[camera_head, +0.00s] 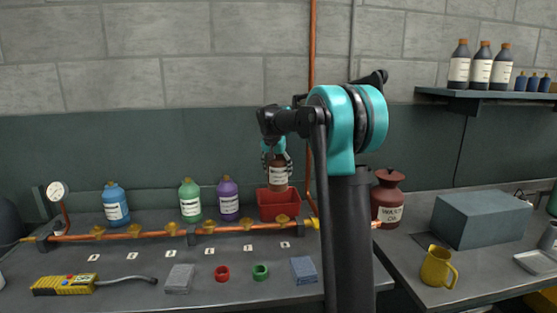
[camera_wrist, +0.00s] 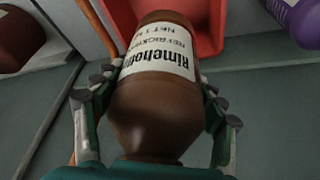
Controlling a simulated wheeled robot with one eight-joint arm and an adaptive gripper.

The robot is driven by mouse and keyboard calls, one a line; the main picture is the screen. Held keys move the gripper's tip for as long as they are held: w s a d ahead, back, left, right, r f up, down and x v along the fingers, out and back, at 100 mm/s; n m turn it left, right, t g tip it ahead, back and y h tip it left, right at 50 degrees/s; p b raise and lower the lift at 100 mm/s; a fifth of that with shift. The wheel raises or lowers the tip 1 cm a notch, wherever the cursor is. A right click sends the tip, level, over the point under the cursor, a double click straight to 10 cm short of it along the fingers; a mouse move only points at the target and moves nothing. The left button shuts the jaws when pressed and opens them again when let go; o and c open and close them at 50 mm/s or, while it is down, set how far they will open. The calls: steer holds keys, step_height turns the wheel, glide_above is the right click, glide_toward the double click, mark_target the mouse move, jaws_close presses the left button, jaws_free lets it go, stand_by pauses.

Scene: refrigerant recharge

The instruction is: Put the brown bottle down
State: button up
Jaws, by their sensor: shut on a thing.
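The brown bottle (camera_head: 278,174) has a white label and is upright in my gripper (camera_head: 276,157), over the red bin (camera_head: 279,205) at the back of the bench. In the wrist view, the brown bottle (camera_wrist: 158,110) lies between both fingers of my gripper (camera_wrist: 155,105), which are shut on it from either side. The red bin (camera_wrist: 200,25) shows behind the bottle's lower part. The bottle's base appears at or just above the bin's rim; I cannot tell whether it touches anything.
Blue (camera_head: 115,204), green (camera_head: 190,201) and purple (camera_head: 228,199) bottles stand left of the bin. A copper pipe (camera_head: 160,233) with valves runs in front. A dark red waste oil jar (camera_head: 388,197) stands right. A yellow mug (camera_head: 438,267) is at the front right.

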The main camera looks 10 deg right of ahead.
mark_target(274, 175)
step_height(274, 175, down, 11)
steer(key=shift+r, duration=0.1)
stand_by(0.5)
steer(key=o, duration=1.8)
steer(key=shift+o, duration=0.3)
steer(key=v, duration=1.2)
steer(key=shift+s+a, duration=0.1)
